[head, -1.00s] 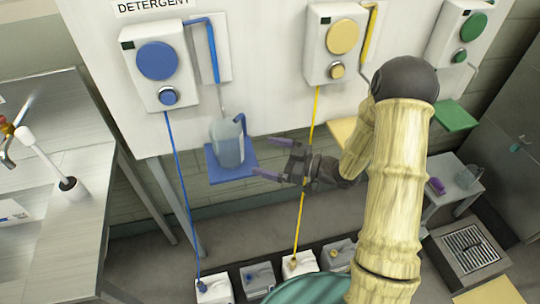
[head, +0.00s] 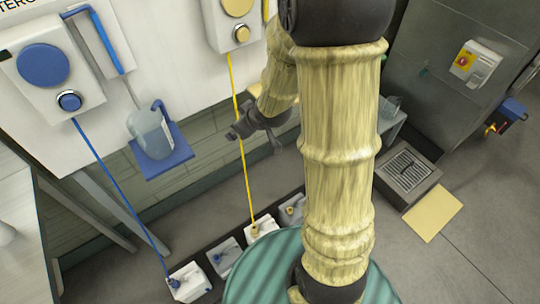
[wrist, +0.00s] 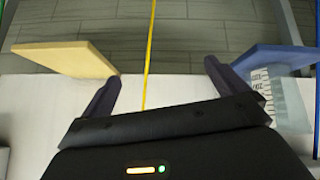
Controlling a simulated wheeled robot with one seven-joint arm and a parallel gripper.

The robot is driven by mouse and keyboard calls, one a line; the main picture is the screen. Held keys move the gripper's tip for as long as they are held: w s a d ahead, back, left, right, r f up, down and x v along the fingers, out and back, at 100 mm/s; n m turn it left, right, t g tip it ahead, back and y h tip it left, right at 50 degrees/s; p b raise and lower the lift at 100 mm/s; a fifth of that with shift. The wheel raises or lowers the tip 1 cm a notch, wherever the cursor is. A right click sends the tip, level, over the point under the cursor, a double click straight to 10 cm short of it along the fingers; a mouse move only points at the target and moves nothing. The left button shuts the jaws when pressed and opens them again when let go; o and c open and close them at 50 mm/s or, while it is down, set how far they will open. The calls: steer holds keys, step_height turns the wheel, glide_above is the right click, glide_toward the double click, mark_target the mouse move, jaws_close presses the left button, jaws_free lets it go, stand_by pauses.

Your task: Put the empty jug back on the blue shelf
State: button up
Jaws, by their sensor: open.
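A clear bluish jug (head: 152,137) with a blue handle stands upright on the blue shelf (head: 172,163), under the blue dispenser. I cannot tell whether liquid is inside. My gripper (head: 254,140) is to the right of the shelf, by the yellow tube, apart from the jug; my arm hides part of the view. In the wrist view the gripper (wrist: 162,88) is open, with nothing between its fingers. The jug (wrist: 284,97), with scale marks on its side, and the blue shelf (wrist: 275,57) show at the right, outside the right finger.
A yellow shelf (wrist: 65,58) is at the left of the wrist view. White containers (head: 190,283) stand on the floor below, joined to the dispensers by a blue tube (head: 120,198) and a yellow tube (head: 242,150). A floor drain box (head: 408,170) is at the right.

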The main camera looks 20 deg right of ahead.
steer(key=s+d+r+m+g+h, duration=0.1)
steer(key=s+m+g, duration=0.4)
steer(key=s, duration=0.9)
steer(key=shift+s+d+r+h, duration=0.2)
steer(key=shift+s+r+h, duration=0.15)
steer(key=shift+r, duration=0.2)
steer(key=shift+s, duration=0.1)
